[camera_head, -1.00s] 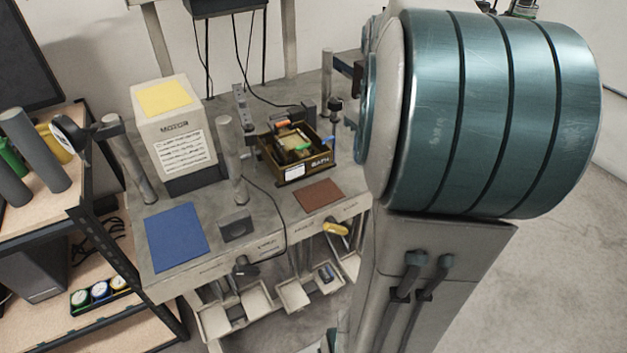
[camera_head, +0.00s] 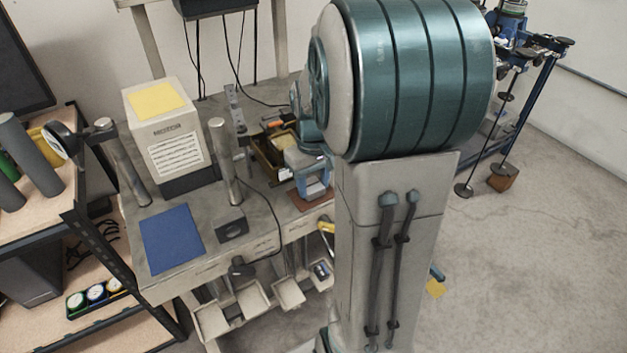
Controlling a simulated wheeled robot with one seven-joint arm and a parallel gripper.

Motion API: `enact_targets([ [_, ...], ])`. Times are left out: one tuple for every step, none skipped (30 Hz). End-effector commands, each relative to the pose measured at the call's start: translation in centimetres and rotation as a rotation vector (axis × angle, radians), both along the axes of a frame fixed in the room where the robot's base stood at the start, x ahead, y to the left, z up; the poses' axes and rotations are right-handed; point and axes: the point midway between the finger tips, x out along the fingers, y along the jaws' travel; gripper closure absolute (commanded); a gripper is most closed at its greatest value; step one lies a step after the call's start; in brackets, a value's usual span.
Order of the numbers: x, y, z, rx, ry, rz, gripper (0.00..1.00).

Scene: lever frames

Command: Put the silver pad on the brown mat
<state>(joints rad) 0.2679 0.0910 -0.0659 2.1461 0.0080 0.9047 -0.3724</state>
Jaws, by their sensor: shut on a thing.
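The brown mat (camera_head: 306,203) lies flat on the front right part of the grey bench, partly covered by my gripper and arm. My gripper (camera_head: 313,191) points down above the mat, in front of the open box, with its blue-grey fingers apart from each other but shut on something. What it grips is mostly hidden; I take it to be the silver pad, which I cannot make out anywhere else. Whether the held thing touches the mat cannot be told from this view.
The open box (camera_head: 267,158) with loose items stands just behind my gripper. A blue mat (camera_head: 171,239), a dark block (camera_head: 231,224), a metal post (camera_head: 224,160) and the MOTOR box (camera_head: 167,130) stand to the left. Open trays (camera_head: 250,300) hang below the bench edge.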

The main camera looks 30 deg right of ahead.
Motion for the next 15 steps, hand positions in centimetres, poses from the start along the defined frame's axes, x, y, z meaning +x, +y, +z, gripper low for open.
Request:
enact_targets([
  [0.03,-0.02,0.07,-0.001,-0.002,0.0,0.94],
  [0.03,-0.02,0.08,-0.001,-0.002,0.0,0.94],
  [0.03,-0.02,0.09,-0.001,-0.002,0.0,0.94],
  [0.03,-0.03,0.09,-0.001,-0.002,0.0,0.94],
  [0.03,-0.03,0.09,-0.001,-0.002,0.0,0.94],
  [0.02,-0.03,0.02,-0.001,-0.002,0.0,0.94],
  [0.02,-0.03,-0.08,-0.001,-0.001,0.0,0.94],
  [0.02,-0.03,-0.21,-0.001,-0.001,0.0,0.94],
  [0.02,-0.03,-0.35,0.0,-0.001,0.0,0.94],
  [-0.01,-0.02,-0.39,0.0,0.0,0.0,0.56],
  [-0.01,-0.03,-0.3,0.0,0.0,0.0,0.47],
  [-0.01,-0.03,-0.29,0.0,0.0,0.0,0.37],
  [-0.01,-0.03,-0.29,0.0,0.0,0.0,0.37],
  [-0.01,-0.03,-0.28,0.0,0.0,0.0,0.37],
  [-0.01,-0.03,-0.28,0.0,0.0,0.0,0.37],
])
